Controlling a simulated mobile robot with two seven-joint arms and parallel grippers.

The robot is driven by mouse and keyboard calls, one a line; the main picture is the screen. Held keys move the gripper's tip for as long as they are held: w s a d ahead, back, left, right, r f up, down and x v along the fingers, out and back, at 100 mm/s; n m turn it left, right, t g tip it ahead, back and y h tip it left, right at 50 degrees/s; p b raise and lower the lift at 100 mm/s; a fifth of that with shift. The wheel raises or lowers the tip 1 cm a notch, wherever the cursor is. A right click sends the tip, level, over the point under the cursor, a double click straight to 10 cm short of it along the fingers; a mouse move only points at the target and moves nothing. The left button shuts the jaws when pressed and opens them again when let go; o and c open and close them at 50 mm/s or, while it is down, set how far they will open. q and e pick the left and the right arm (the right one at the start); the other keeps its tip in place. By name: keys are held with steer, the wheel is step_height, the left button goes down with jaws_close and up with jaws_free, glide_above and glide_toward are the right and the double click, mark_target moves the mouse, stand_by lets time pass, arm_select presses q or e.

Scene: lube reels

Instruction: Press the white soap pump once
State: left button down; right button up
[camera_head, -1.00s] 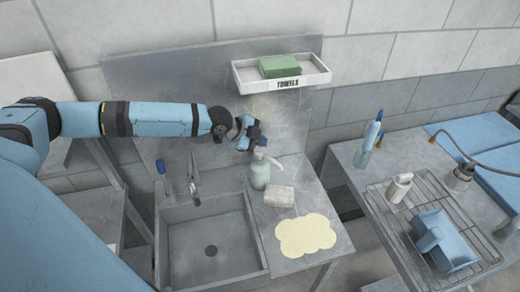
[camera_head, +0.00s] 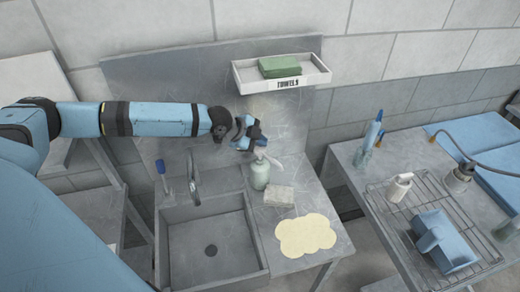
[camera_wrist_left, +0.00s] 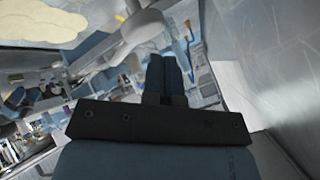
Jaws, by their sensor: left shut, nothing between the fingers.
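The soap bottle (camera_head: 260,177) is pale green with a white pump spout (camera_head: 273,161) pointing right. It stands upright at the back of the counter, right of the sink. My left gripper (camera_head: 261,147) is shut and empty, directly over the pump head. Its fingers cover the top of the pump and seem to touch it; the exact contact is hidden. In the left wrist view the closed dark fingers (camera_wrist_left: 165,75) show side by side with nothing between them. My right gripper is not in view.
The sink (camera_head: 212,225) and faucet (camera_head: 193,180) are to the left. A towel shelf (camera_head: 282,84) hangs above. A side table with a rack (camera_head: 450,215) stands right.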

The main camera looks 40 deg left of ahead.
arm_select(q)
steer(key=shift+f, duration=0.1)
steer(key=shift+f, duration=0.3)
steer(key=shift+f+b, duration=0.35)
steer(key=shift+f, duration=0.7)
stand_by(1.1)
steer(key=shift+r, duration=0.15)
steer(key=shift+r+p, duration=0.9)
steer(key=shift+r, duration=0.4)
steer(key=shift+r, duration=2.5)
